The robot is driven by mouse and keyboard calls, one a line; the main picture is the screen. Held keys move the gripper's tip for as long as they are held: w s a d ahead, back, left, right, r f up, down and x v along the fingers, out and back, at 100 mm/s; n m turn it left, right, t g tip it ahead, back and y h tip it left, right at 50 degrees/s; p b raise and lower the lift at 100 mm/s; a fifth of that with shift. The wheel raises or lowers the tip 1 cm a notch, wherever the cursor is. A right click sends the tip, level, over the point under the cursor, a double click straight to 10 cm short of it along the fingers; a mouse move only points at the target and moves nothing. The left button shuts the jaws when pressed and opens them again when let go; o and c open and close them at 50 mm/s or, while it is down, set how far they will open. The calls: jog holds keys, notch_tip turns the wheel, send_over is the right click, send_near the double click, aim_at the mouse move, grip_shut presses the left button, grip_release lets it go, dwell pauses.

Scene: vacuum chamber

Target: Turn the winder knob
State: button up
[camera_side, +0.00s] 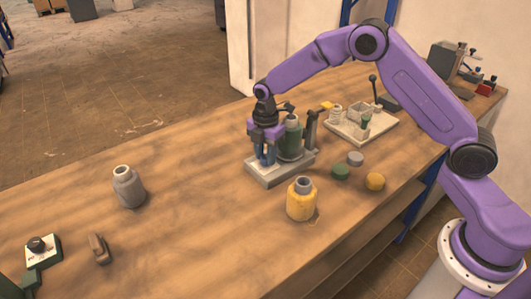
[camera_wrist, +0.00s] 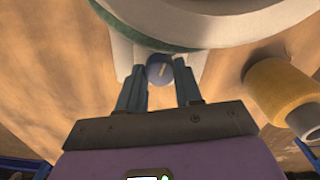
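The winder knob appears to be the round dark blue knob (camera_wrist: 160,70) with a pale line on its face. In the wrist view it sits between the fingertips of my gripper (camera_wrist: 160,76), one finger on each side with little or no gap; I cannot tell whether they press on it. Behind it is a large rounded pale body with a green band (camera_wrist: 150,40). In the side view my gripper (camera_side: 265,160) points down at the front left of a device with a dark green cylinder (camera_side: 291,137) on a grey base (camera_side: 270,178). The knob is hidden there.
A yellow jar (camera_side: 301,202) stands close to the right; it also shows in the wrist view (camera_wrist: 283,90). Several round caps (camera_side: 355,158) lie behind it. A pale tray (camera_side: 362,128) is farther back. A grey bottle (camera_side: 127,187) stands left. Table between is clear.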

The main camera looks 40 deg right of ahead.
jog(key=shift+m, duration=0.3)
jog(key=m, duration=1.1)
jog(key=shift+m, duration=0.4)
dwell(0.5)
jog(key=o, duration=1)
jog(key=shift+o, duration=0.2)
jog(key=shift+r, duration=0.15)
notch_tip(320, 180, up, 17)
